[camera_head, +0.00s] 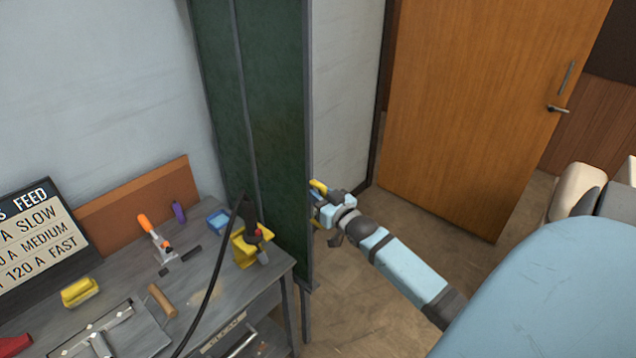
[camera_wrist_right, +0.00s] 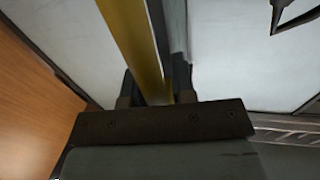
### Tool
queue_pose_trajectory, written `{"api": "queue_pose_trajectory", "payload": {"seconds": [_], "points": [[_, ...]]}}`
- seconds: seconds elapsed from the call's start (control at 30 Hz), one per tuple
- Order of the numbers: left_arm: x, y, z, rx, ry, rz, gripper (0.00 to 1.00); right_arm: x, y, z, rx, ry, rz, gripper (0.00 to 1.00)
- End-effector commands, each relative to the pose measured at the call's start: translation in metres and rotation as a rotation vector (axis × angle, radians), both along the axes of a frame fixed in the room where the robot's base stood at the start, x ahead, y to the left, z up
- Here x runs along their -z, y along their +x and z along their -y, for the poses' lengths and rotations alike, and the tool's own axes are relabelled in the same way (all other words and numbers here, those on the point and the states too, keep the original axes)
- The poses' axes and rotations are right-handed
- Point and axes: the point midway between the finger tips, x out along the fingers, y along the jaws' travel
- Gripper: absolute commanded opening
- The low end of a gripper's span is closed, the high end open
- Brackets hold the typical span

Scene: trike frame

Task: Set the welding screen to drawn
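The welding screen (camera_head: 275,120) has tall dark green panels in a grey frame and stands at the end of the workbench. Its panels look partly folded, with a vertical frame bar between them. A yellow handle (camera_head: 318,187) shows at its right edge. My right gripper (camera_head: 318,204) is at that edge, with yellow showing above and below its fingers. In the right wrist view the yellow handle (camera_wrist_right: 132,45) runs between the two dark fingers (camera_wrist_right: 155,95), which appear shut on it. The fingertips are hidden. My left gripper is not in view.
The workbench (camera_head: 215,285) at left carries a yellow clamp-like tool (camera_head: 245,250), an orange-handled tool (camera_head: 150,230), a blue box (camera_head: 218,221) and a black cable (camera_head: 215,285). A wooden door (camera_head: 470,110) stands behind at right. Open floor (camera_head: 350,290) lies right of the screen.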

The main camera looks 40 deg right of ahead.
Motion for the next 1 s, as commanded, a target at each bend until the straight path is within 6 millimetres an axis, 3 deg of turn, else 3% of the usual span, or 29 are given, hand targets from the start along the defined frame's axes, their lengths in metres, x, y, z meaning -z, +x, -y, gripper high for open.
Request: {"api": "queue_pose_trajectory", "payload": {"seconds": [0.17, 0.2, 0.3, 0.67, 0.77, 1.0], "points": [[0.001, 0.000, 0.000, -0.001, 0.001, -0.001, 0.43, 0.000, -0.001, 0.004, 0.006, -0.006, -0.001, 0.00], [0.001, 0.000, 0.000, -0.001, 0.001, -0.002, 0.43, 0.000, -0.001, 0.004, 0.006, -0.006, -0.001, 0.25], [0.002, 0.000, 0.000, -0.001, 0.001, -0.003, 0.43, 0.000, -0.001, 0.003, 0.005, -0.004, 0.000, 0.44], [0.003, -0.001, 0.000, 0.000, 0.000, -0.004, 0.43, 0.001, -0.006, 0.001, 0.003, -0.001, -0.002, 0.44], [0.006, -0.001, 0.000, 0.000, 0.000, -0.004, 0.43, 0.003, -0.020, 0.000, 0.003, -0.001, -0.003, 0.44], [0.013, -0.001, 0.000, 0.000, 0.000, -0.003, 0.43, 0.004, -0.074, -0.006, 0.003, -0.001, -0.004, 0.44]]}}
